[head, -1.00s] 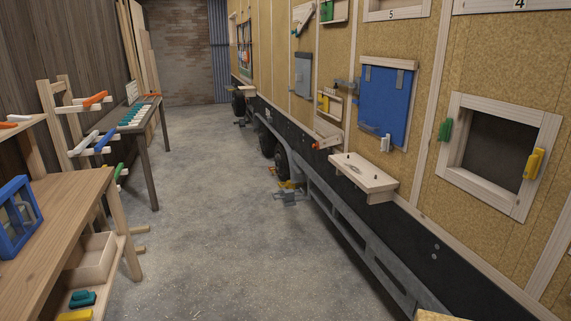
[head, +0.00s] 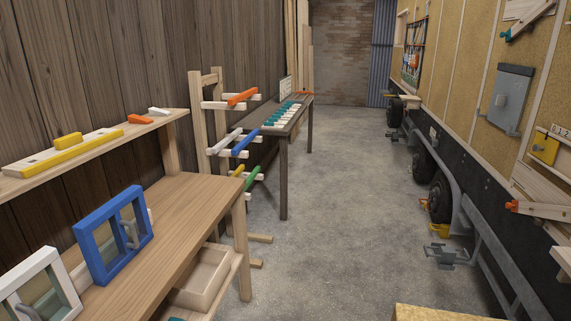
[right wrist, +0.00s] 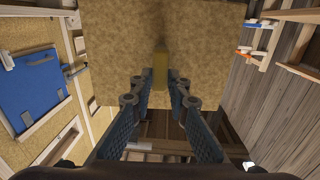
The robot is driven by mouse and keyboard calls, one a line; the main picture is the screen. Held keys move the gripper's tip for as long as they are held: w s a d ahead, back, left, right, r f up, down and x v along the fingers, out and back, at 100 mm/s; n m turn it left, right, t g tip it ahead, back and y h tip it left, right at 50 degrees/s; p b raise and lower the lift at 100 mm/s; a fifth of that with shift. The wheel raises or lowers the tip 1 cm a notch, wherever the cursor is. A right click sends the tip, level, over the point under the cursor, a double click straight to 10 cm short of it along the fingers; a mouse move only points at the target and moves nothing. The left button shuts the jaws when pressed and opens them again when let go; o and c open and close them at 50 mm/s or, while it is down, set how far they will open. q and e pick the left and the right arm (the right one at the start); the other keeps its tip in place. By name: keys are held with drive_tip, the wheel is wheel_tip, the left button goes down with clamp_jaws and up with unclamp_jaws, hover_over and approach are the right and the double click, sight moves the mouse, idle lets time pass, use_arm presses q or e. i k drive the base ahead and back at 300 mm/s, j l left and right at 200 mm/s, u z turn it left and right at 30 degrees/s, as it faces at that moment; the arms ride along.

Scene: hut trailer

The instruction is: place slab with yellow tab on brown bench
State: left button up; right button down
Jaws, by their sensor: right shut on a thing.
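A speckled tan slab (right wrist: 205,50) fills the upper middle of the right wrist view. Its yellow tab (right wrist: 160,70) sits between the fingers of my right gripper (right wrist: 160,92), which is shut on it. In the head view only a corner of the slab (head: 435,313) shows at the bottom edge, right of centre. The brown wooden bench (head: 190,210) stands at the left in the head view, apart from the slab. My left gripper is not in view.
On the bench stand a blue-framed window (head: 84,244) and a white-framed window (head: 20,292). A shelf (head: 95,150) runs above it. Past it are a peg rack (head: 197,120) and a dark table (head: 284,150). The concrete floor (head: 340,200) is clear; the trailer (head: 500,150) lines the right.

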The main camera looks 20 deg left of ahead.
sight(202, 199)
drive_tip(key=i+u, duration=0.15)
drive_tip(key=i, duration=0.7)
drive_tip(key=i+l+u, duration=0.15)
drive_tip(key=i, duration=0.7)
drive_tip(key=i+l+u, duration=0.1)
drive_tip(key=i+u, duration=0.35)
drive_tip(key=i+l+u, duration=0.2)
drive_tip(key=u, duration=0.25)
drive_tip(key=i+l+u, duration=0.3)
drive_tip(key=u, duration=0.15)
drive_tip(key=i+l+u, duration=0.2)
drive_tip(key=l+u, duration=0.3)
